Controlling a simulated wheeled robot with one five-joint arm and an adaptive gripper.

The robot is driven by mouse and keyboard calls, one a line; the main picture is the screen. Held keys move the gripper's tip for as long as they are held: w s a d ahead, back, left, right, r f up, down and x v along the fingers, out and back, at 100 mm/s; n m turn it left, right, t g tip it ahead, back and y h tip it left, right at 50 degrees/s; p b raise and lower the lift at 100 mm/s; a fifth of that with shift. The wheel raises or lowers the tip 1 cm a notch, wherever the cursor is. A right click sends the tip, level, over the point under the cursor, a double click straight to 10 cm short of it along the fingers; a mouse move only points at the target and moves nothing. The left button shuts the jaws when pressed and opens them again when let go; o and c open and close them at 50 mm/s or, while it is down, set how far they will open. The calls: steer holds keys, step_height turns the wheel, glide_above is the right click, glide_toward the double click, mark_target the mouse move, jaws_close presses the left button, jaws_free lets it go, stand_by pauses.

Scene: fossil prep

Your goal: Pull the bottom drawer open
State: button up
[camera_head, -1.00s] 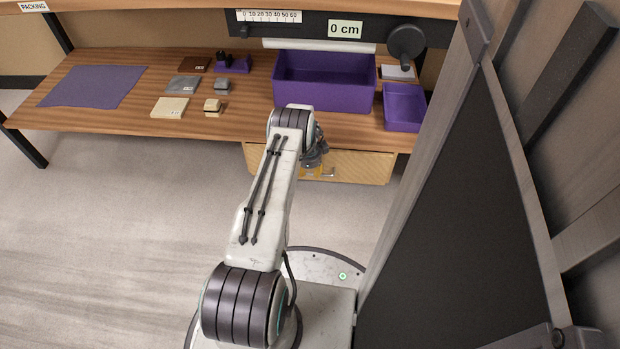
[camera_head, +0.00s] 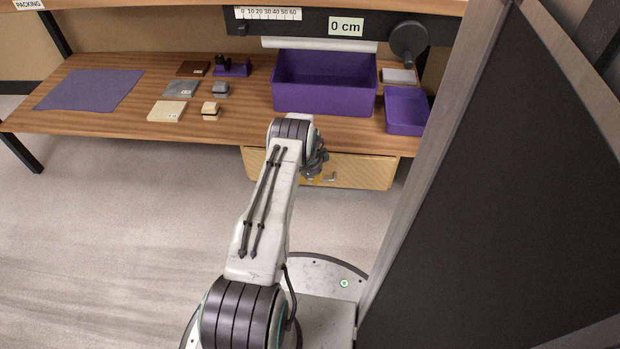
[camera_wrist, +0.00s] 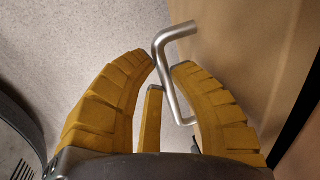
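The wooden drawer (camera_head: 365,172) is under the right part of the bench; its pale front faces my base. I cannot tell whether it stands out from the bench. Its bent silver handle (camera_head: 329,178) sticks out from the front, and shows close up in the wrist view (camera_wrist: 172,88). My gripper (camera_head: 313,176) is low at the drawer front, partly hidden behind my arm. In the wrist view the yellow fingertips (camera_wrist: 168,66) curve in on either side of the handle bar and look shut on it.
The bench (camera_head: 95,122) holds a large purple bin (camera_head: 325,98), a smaller purple tray (camera_head: 405,128), a purple mat (camera_head: 90,90) and several small blocks. A dark panel with a pale frame (camera_head: 430,170) stands close on the right. The floor (camera_head: 110,230) at the left is clear.

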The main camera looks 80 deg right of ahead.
jaws_close()
steer(key=shift+a+f, duration=0.1)
steer(key=shift+a, duration=0.1)
